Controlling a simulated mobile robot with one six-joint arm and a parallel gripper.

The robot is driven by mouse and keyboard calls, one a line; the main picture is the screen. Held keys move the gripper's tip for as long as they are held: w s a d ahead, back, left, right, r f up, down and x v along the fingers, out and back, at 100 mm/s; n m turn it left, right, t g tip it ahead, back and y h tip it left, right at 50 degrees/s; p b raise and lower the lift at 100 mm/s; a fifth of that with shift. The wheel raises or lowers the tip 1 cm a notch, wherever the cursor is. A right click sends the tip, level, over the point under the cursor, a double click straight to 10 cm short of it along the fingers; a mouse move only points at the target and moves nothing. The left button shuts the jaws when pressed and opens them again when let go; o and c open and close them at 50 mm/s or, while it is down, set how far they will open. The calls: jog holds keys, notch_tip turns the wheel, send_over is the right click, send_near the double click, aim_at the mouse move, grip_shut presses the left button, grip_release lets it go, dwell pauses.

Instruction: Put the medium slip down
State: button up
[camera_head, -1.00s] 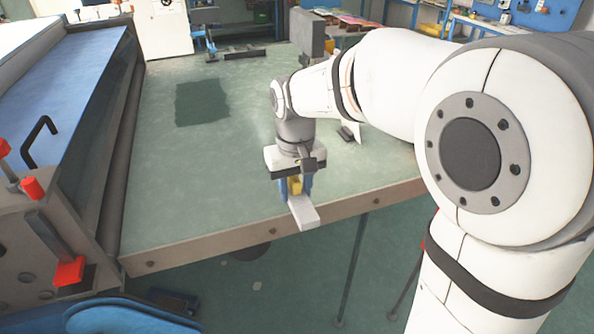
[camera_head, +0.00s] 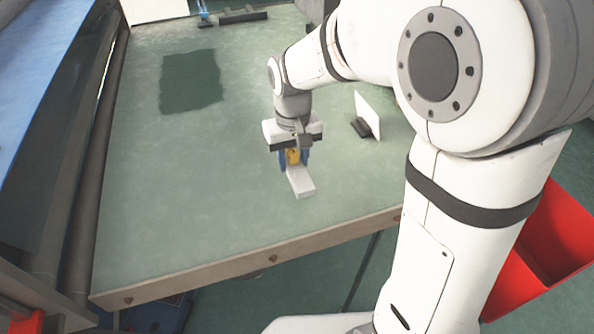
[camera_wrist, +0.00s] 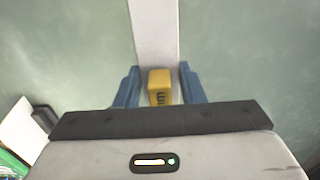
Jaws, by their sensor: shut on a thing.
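The medium slip, as I take it, is a pale grey-white flat strip (camera_head: 301,182) with a yellow block (camera_head: 293,156) on it; dark lettering shows on the block. My gripper (camera_head: 296,162) points down with its blue fingers on either side of the yellow block, shut on it. In the wrist view the strip (camera_wrist: 155,35) runs away from between the fingers (camera_wrist: 157,88). The strip is over the green tabletop (camera_head: 200,200), inward from the front edge. I cannot tell whether it touches the surface.
A dark green patch (camera_head: 192,82) lies on the table at the back left. A white plate in a dark holder (camera_head: 367,115) stands to the right of the gripper. A dark roller (camera_head: 85,200) runs along the left side. A red bin (camera_head: 540,255) is at the right. Bare tabletop surrounds the slip.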

aim_at(295, 173)
jog(key=shift+w+f, duration=0.15)
jog(key=shift+f, duration=0.35)
jog(key=shift+d+f, duration=0.15)
jog(key=shift+f, duration=1.8)
jog(key=shift+f, duration=0.15)
jog(key=o, duration=1.1)
jog(key=shift+c, duration=0.2)
